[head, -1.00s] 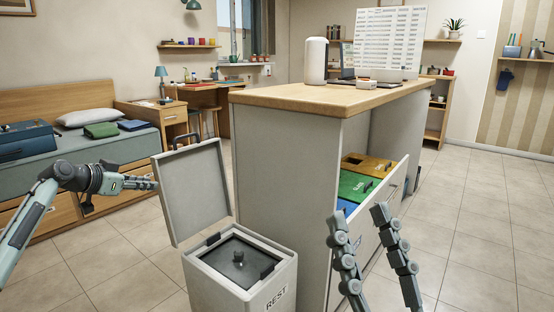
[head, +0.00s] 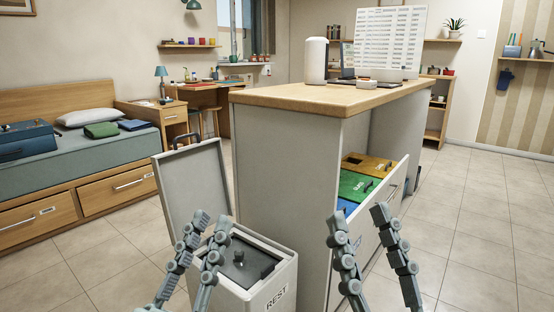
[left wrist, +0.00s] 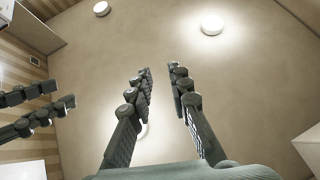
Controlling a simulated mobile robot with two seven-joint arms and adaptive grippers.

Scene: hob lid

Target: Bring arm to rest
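My left gripper (head: 209,222) is in the lower middle of the head view, fingers pointing up and apart, with nothing between them. It stands in front of the grey bin marked REST (head: 270,285) and hides part of it. In the left wrist view my left gripper (left wrist: 159,75) is also open and empty, facing the ceiling. My right gripper (head: 359,213) is to the right, fingers up, spread and empty, in front of the open drawer (head: 386,222). Its fingers also show at the left of the left wrist view (left wrist: 62,100).
The bin's lid (head: 190,185) stands open. A counter (head: 300,97) with a wooden top is behind, its drawer holding blue, green and orange compartments. A bed (head: 75,165) with a blue case (head: 28,140) is at the left. The floor at right is clear.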

